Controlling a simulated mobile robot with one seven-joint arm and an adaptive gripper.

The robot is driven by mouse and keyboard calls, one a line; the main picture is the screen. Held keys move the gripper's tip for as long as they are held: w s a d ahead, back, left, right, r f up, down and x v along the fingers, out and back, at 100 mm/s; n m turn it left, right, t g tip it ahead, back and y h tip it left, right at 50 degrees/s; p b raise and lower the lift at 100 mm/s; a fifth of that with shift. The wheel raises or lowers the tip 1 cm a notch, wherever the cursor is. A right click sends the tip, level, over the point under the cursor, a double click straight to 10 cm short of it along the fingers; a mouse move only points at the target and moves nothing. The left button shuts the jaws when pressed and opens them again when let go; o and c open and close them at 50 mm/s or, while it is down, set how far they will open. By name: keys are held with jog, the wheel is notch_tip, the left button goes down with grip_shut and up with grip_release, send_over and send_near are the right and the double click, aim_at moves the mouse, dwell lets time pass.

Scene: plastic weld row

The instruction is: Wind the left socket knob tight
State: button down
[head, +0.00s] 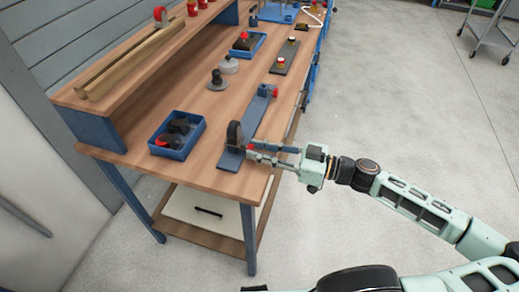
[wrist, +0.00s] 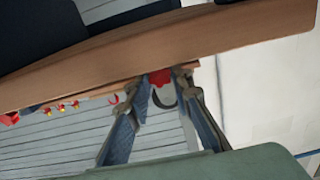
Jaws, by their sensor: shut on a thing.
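A long blue-grey fixture plate (head: 257,114) lies along the front edge of the wooden bench. A dark rounded upright piece (head: 234,133) stands at its near end. My gripper (head: 252,151) reaches in from the right at that near end, its fingers roughly level. It is shut on a small red knob (wrist: 160,77), which shows between the fingertips in the wrist view. In the head view the fingers mostly cover this knob. At the plate's far end is a blue socket block (head: 265,90) with a red part (head: 275,93). Whether the knob is tight cannot be seen.
A blue bin (head: 176,151) with dark and red parts stands left of the fixture. A grey round-based item (head: 217,85) and another blue tray (head: 258,45) stand farther back. A raised shelf (head: 125,72) runs along the wall side.

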jog(key=m+p, duration=0.1)
jog(key=m, duration=0.3)
jog(key=shift+m+p, duration=0.65)
jog(key=shift+m, duration=0.95)
jog(key=shift+f, duration=0.1)
jog(key=c, duration=1.7)
grip_release()
